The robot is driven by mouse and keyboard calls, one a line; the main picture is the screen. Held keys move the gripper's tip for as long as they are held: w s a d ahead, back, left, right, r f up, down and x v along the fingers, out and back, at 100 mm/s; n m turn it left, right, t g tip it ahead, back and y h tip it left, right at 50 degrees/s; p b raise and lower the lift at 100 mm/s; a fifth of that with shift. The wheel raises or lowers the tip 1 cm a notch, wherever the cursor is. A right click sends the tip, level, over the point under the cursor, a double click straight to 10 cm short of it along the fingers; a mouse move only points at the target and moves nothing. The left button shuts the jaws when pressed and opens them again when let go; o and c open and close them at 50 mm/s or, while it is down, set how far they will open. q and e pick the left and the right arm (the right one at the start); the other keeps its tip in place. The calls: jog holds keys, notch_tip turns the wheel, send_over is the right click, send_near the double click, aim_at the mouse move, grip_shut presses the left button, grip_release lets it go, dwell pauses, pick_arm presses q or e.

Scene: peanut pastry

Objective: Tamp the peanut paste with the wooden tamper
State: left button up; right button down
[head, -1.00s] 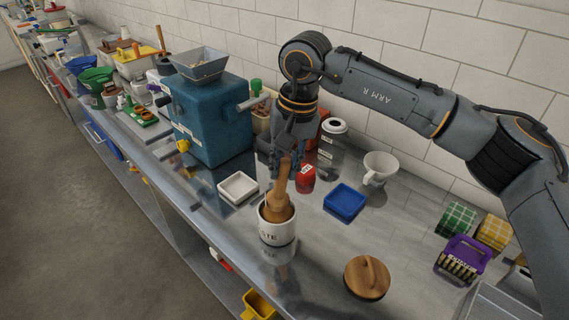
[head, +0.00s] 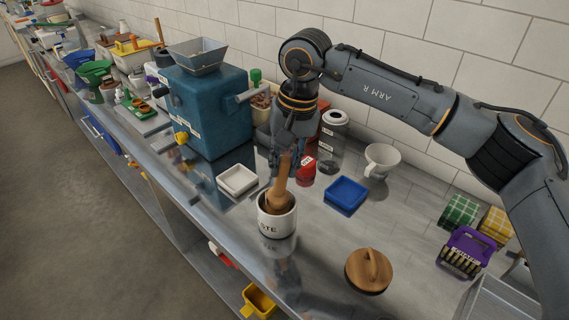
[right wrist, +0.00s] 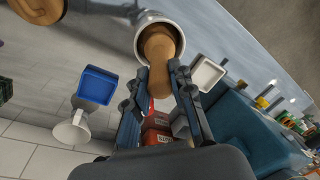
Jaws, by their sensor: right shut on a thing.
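The white paste jar (head: 277,222), lettered "STE" on the side I see, stands on the steel counter. The wooden tamper (head: 279,190) stands in its mouth, leaning a little, with its lower end inside the jar. My right gripper (head: 285,160) is above the jar and shut on the tamper's upper part. In the right wrist view the tamper (right wrist: 158,50) runs from between the fingers (right wrist: 160,80) into the jar (right wrist: 146,20). The paste inside is hidden. My left gripper is not in view.
A wooden lid (head: 368,271) lies to the right of the jar. A blue mill (head: 210,115) is at the left. The counter's front edge is close to the jar.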

jog(key=shift+r+p, duration=1.15)
jog(key=shift+r, duration=1.15)
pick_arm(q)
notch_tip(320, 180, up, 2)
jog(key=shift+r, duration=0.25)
pick_arm(e)
jog(key=shift+s+f, duration=0.1)
